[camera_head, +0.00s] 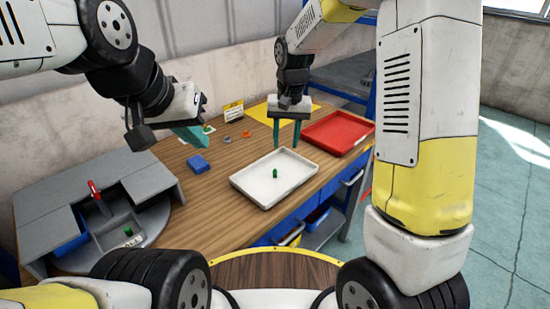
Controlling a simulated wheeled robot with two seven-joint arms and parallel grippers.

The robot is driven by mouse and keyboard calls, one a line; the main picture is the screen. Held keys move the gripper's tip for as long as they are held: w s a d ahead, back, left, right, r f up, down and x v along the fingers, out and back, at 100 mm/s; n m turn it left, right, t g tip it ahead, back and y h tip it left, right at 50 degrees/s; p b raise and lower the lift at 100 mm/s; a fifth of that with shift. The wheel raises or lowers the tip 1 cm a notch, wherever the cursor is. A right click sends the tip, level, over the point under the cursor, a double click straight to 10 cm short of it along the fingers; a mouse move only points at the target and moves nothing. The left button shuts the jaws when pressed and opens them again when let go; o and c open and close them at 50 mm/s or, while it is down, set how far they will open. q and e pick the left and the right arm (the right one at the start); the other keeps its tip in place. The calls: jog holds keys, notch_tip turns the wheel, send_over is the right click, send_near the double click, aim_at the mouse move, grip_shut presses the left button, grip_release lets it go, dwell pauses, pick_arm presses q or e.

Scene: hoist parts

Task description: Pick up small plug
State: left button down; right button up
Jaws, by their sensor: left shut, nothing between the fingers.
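A small green piece (276,174), which looks like the small plug, stands in the white tray (246,187) near the table's front edge. My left gripper (203,141) is at the back left of the table, its green fingers together and empty. It is well to the left of the white tray. My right gripper (286,145) points down just behind the white tray, its two green fingers apart with nothing seen between them. A second small green thing (207,129) shows behind my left fingertips, partly hidden.
A blue block (198,164), a grey ring (227,139) and an orange ring (246,134) lie on the wooden table. A red tray (364,127) is at the right. A grey stand (155,183) with a red-handled tool (94,190) is at the left. A small sign (233,110) stands behind.

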send_over(275, 173)
jog(key=w, duration=0.1)
jog(key=shift+g+h, duration=0.3)
jog(key=shift+g, duration=0.1)
jog(key=f, duration=0.5)
jog(key=shift+w+d+f, duration=0.15)
jog(key=shift+d+f, duration=0.1)
jog(key=shift+f, duration=0.05)
jog(key=f, duration=0.7)
jog(key=shift+s+a+f, duration=0.25)
jog(key=shift+s, duration=0.05)
grip_shut()
